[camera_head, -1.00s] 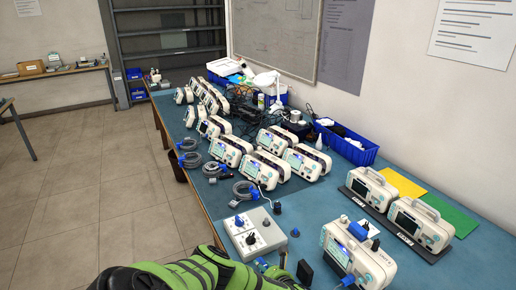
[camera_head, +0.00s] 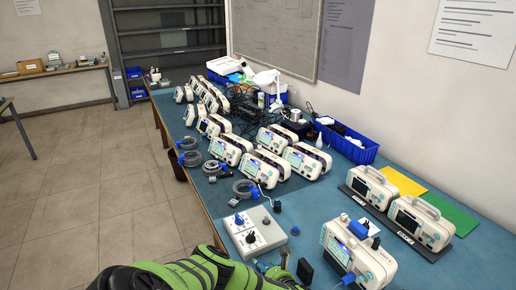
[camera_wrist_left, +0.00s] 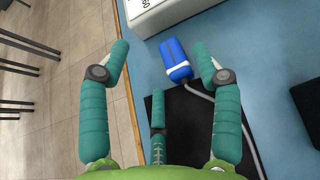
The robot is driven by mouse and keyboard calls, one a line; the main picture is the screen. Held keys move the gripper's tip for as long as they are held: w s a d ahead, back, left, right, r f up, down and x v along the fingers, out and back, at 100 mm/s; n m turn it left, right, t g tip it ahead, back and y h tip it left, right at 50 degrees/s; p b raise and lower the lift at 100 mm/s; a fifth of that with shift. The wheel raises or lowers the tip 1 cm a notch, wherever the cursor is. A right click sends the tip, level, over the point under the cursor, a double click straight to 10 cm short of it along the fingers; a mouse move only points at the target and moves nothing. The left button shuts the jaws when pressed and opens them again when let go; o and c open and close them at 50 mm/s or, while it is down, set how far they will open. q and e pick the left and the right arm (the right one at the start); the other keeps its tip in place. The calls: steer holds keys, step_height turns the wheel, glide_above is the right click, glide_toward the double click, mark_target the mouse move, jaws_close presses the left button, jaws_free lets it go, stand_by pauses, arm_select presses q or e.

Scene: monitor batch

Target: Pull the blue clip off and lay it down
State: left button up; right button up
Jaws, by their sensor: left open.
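A blue clip (camera_wrist_left: 176,51) with a white band and a grey cable lies by a white box (camera_wrist_left: 160,12) in the left wrist view; I cannot tell what it is fixed to. My left gripper (camera_wrist_left: 161,54) is open, its fingers on either side of the view with the clip ahead of and between the tips, apart from it. In the head view this gripper (camera_head: 273,264) is at the bottom, beside a white control box (camera_head: 253,236), and mostly hides the clip's area. Another blue piece (camera_head: 348,279) shows at a near monitor (camera_head: 375,262). My right gripper is out of view.
A dark flat pad (camera_wrist_left: 190,130) lies below the clip, and a black block (camera_wrist_left: 308,105) lies to the right. Coiled cables (camera_head: 248,193) and several monitors (camera_head: 262,168) stand farther along the table. The table's edge and the floor (camera_head: 80,200) are at left.

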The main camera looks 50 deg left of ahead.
arm_select(q)
steer(key=v, duration=1.1)
steer(key=shift+s+d, duration=0.1)
